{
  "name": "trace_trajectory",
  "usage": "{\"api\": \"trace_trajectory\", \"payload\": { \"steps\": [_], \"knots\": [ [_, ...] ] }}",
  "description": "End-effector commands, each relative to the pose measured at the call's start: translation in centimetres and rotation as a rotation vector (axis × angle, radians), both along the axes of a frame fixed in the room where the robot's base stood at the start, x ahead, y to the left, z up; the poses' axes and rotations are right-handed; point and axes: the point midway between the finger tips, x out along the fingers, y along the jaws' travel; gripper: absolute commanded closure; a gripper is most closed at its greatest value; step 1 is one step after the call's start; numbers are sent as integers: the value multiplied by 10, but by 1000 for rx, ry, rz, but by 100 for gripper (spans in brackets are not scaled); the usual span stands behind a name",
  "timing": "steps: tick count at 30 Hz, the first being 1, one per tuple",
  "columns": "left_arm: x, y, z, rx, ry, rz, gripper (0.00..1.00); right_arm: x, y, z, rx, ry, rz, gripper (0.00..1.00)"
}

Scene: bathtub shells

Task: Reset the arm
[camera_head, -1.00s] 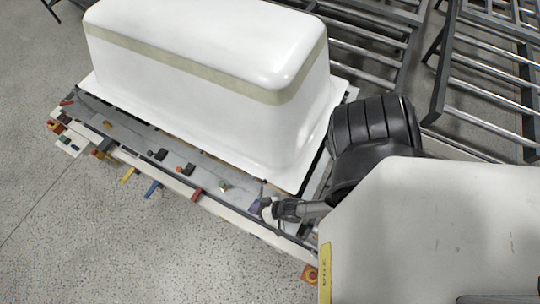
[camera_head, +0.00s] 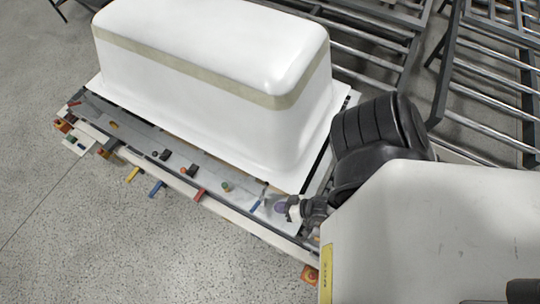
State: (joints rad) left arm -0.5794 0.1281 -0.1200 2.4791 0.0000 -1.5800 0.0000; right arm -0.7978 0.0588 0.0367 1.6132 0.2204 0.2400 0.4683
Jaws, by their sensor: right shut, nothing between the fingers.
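A white bathtub shell (camera_head: 215,65) with a beige band lies upside down on a grey and white bench (camera_head: 90,108). My right gripper (camera_head: 284,207) shows small at the bench's near right corner, beside the shell's flange. It is shut and empty. My right arm, black and white, covers the lower right of the view. My left gripper is not in view.
Small coloured tools (camera_head: 156,188) and knobs line the bench's front edge. An orange-red button box (camera_head: 310,274) sits at its near right corner. Metal roller racks (camera_head: 480,80) stand behind on the right. Open grey floor (camera_head: 90,240) lies at the lower left.

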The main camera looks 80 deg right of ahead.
Motion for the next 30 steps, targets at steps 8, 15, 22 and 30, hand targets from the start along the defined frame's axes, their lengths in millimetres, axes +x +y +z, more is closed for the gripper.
{"api": "trace_trajectory", "payload": {
  "steps": [8,15,22,30],
  "knots": [
    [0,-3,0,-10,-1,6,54,-7,1,5,0,-1,0,100],
    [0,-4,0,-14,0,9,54,-6,1,5,1,-1,-1,100],
    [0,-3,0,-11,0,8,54,-6,1,4,1,-1,-1,100],
    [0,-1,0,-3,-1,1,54,-9,2,-1,-38,40,29,100]
  ]
}}
